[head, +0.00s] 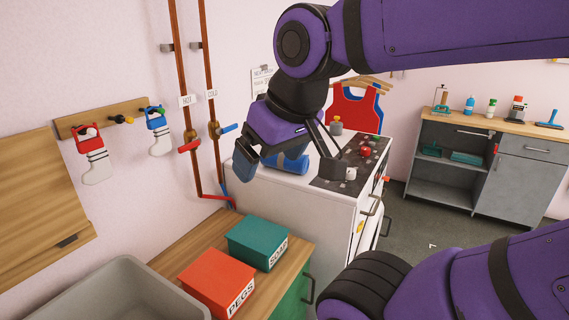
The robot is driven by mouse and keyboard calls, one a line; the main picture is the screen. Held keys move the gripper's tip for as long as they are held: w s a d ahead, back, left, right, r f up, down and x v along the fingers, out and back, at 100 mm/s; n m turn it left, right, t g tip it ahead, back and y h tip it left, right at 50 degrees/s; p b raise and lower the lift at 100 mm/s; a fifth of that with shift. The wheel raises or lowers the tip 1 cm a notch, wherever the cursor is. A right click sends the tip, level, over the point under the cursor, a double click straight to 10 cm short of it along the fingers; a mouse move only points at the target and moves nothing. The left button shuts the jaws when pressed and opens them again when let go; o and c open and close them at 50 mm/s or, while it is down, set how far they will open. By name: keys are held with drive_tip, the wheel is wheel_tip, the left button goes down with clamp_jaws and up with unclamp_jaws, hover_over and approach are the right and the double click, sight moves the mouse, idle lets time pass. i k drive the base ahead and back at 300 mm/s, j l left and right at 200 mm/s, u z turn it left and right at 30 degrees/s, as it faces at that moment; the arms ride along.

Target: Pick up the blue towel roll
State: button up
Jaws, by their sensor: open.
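The blue towel roll (291,164) lies on the white top of the appliance (262,178) in the middle of the head view. My gripper (287,168) hangs in front of and over the roll. One dark finger shows to the left of the roll and the other to its right, with a wide gap between them. Nothing is held. The upper part of the roll is partly hidden by my gripper. I cannot tell how high the fingers are above the appliance top or whether they are level with the roll.
A red PEGS box (218,279) and a green SOAP box (256,243) stand on the wooden counter nearer me. Copper pipes (186,110) run up the wall at left. Small items, including a red one (366,152), sit on the appliance's dark panel to the right.

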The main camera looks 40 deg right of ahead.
sight(301, 166)
drive_tip(key=i+l, duration=0.1)
drive_tip(key=l, duration=0.7)
drive_tip(key=i+l+u, duration=0.1)
drive_tip(key=l, duration=0.7)
